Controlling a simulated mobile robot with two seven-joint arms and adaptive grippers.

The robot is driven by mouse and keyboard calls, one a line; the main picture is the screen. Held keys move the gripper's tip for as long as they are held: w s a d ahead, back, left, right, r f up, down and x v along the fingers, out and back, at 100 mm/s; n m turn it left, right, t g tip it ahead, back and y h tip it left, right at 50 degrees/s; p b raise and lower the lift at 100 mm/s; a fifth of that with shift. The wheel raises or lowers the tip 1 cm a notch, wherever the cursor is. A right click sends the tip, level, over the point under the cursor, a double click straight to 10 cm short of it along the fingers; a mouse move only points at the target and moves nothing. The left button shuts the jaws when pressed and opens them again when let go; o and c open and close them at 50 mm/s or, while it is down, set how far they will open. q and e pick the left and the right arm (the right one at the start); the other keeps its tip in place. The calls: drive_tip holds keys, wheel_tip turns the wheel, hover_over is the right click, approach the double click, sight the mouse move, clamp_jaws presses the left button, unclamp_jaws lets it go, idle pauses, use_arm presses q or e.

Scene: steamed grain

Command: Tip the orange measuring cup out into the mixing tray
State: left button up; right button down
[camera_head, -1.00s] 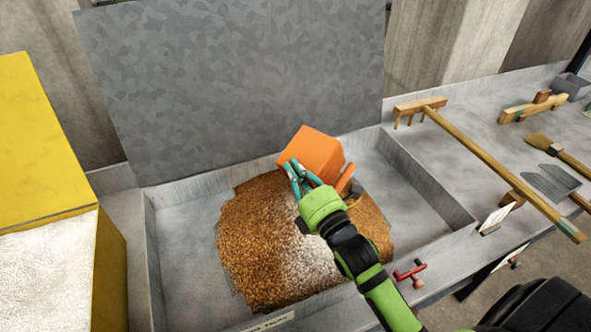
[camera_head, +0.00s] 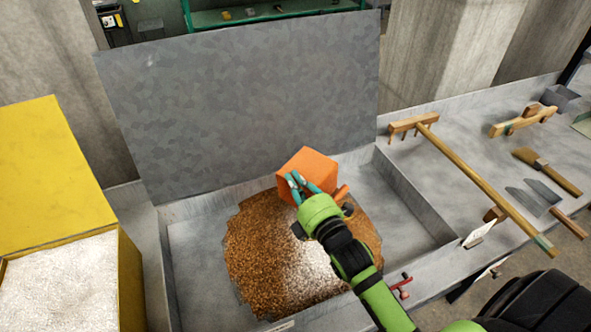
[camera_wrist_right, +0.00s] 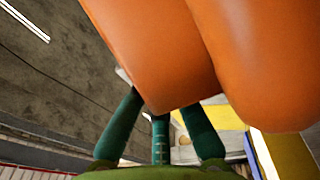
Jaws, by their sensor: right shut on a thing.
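The orange measuring cup (camera_head: 309,168) is above the back part of the grain in the mixing tray (camera_head: 405,177). My right gripper (camera_head: 299,185) is shut on it. In the right wrist view the orange cup (camera_wrist_right: 160,50) fills the upper middle, with the teal fingers (camera_wrist_right: 160,130) against its lower edge. The cup's opening does not show, so I cannot tell what is inside. Brown grain (camera_head: 258,255) with a pale patch (camera_head: 312,262) lies in the tray. My left gripper is out of view.
A yellow bin (camera_head: 125,275) of white grain stands at the left, its lid (camera_head: 45,165) raised. A grey panel (camera_head: 240,100) rises behind the tray. A wooden rake (camera_head: 480,180), a brush (camera_head: 545,170) and other tools lie on the right bench. The tray's right part is bare.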

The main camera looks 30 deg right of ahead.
drive_tip(key=r+m+g+p, duration=0.1)
drive_tip(key=m+p, duration=0.1)
drive_tip(key=p, duration=0.1)
drive_tip(key=shift+p, duration=0.3)
drive_tip(key=shift+f+m+p, duration=0.2)
drive_tip(key=shift+m+p, duration=0.35)
drive_tip(key=shift+m, duration=0.15)
drive_tip(key=m+g+p, duration=0.1)
drive_tip(key=p, duration=0.1)
drive_tip(key=r+m+p, duration=0.1)
drive_tip(key=p, duration=0.1)
drive_tip(key=shift+w+r+m+g+y+p, duration=0.1)
drive_tip(key=shift+m+g+y+p, duration=0.2)
drive_tip(key=shift+m+g+p, duration=0.1)
drive_tip(key=shift+f+m+g+y+b, duration=0.2)
drive_tip(key=shift+m+g+y+b, duration=0.15)
drive_tip(key=shift+m, duration=0.25)
drive_tip(key=shift+m+g+y, duration=0.25)
drive_tip(key=shift+m, duration=0.65)
drive_tip(key=m+y, duration=0.1)
drive_tip(key=m+g, duration=0.1)
drive_tip(key=m, duration=0.1)
drive_tip(key=shift+r+g+y, duration=0.3)
drive_tip(key=shift+r+y, duration=0.1)
drive_tip(key=shift+m+y, duration=0.4)
drive_tip(key=shift+m, duration=0.3)
drive_tip(key=shift+m+g, duration=0.3)
drive_tip(key=shift+r+y, duration=0.1)
drive_tip(key=shift+y, duration=0.2)
